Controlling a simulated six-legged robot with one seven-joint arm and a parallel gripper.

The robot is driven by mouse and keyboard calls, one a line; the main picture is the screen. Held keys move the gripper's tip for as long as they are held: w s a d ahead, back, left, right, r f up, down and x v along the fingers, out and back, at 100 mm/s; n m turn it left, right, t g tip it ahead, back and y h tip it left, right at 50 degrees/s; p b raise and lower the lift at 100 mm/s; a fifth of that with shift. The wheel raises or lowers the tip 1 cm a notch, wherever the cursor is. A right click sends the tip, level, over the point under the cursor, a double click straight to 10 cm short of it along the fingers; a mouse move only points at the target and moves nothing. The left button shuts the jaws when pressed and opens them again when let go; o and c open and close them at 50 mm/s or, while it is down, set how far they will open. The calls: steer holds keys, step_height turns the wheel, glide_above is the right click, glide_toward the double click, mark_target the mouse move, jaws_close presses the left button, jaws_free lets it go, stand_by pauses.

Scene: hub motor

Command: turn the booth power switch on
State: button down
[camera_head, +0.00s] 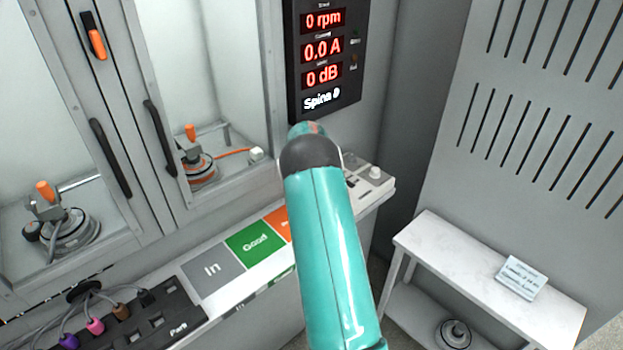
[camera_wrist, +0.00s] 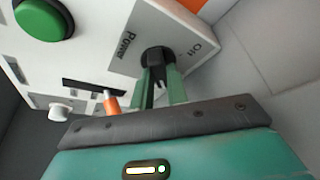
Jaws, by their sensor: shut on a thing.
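The booth power switch (camera_wrist: 156,56) is a black knob on a pale control panel in the wrist view. In the head view my teal arm hides the gripper and the switch. Part of the control box (camera_head: 372,183) shows beyond the arm, at the bench's right end.
A green button (camera_wrist: 43,18), an orange-tipped lever (camera_wrist: 110,100) and a white knob (camera_wrist: 58,112) are also on the panel. The display (camera_head: 323,50) reads 0 rpm, 0.0 A and 0 dB. A white side table (camera_head: 450,255) stands at right. Glass-doored booths are at left.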

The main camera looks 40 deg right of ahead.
stand_by(0.5)
steer(key=c, duration=1.4)
jaws_free()
steer(key=v, duration=1.3)
steer(key=shift+s+a+r, duration=0.1)
steer(key=shift+a+r, duration=0.1)
steer(key=shift+r, duration=0.15)
